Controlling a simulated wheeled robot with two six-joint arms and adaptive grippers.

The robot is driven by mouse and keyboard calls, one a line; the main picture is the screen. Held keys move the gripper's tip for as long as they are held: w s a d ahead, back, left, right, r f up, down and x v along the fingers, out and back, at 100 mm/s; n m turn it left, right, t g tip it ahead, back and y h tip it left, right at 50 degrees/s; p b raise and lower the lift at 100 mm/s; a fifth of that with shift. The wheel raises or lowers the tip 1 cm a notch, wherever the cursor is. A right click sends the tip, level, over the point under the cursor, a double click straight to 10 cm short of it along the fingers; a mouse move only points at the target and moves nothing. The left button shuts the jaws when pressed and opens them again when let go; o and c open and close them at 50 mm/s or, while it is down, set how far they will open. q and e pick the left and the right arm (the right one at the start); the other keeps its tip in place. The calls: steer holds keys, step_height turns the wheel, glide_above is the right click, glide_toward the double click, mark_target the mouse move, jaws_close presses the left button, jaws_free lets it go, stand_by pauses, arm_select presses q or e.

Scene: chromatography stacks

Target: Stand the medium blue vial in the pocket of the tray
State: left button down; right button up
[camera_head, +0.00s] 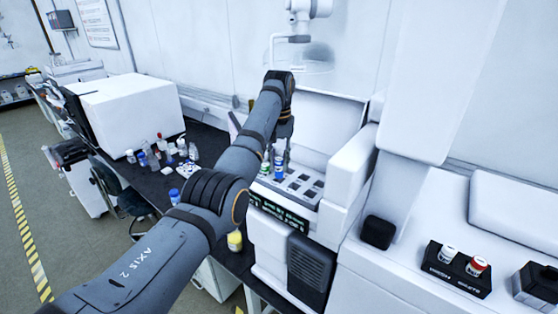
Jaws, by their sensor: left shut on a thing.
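My left arm crosses the view from the lower left, and its gripper (282,138) points down over the tray of the white machine. The gripper is small and partly hidden by my own arm. It is shut on the blue vial (279,162), which looks upright at the tray's left part. I cannot tell whether the vial's base is inside a pocket or just above it. The tray (291,199) is light with several dark square pockets, most of them empty. A green vial (265,169) stands just left of the blue one. My right gripper is not in view.
Several vials and bottles (143,159) stand on the dark bench at left, with a blue-capped one (174,196) nearer. A yellow-labelled bottle (235,240) is beside the machine. White housing (352,165) rises right of the tray. A black holder (458,272) carries white- and red-topped vials.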

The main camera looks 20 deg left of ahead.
arm_select(q)
steer(key=shift+f, duration=0.1)
steer(key=shift+w+f+b, duration=0.1)
steer(key=shift+f+b, duration=0.3)
steer(key=shift+f, duration=0.8)
steer(key=shift+f, duration=0.1)
steer(key=shift+f, duration=0.55)
steer(key=c, duration=0.7)
jaws_free()
steer(key=shift+o, duration=0.2)
steer(key=shift+r, duration=0.15)
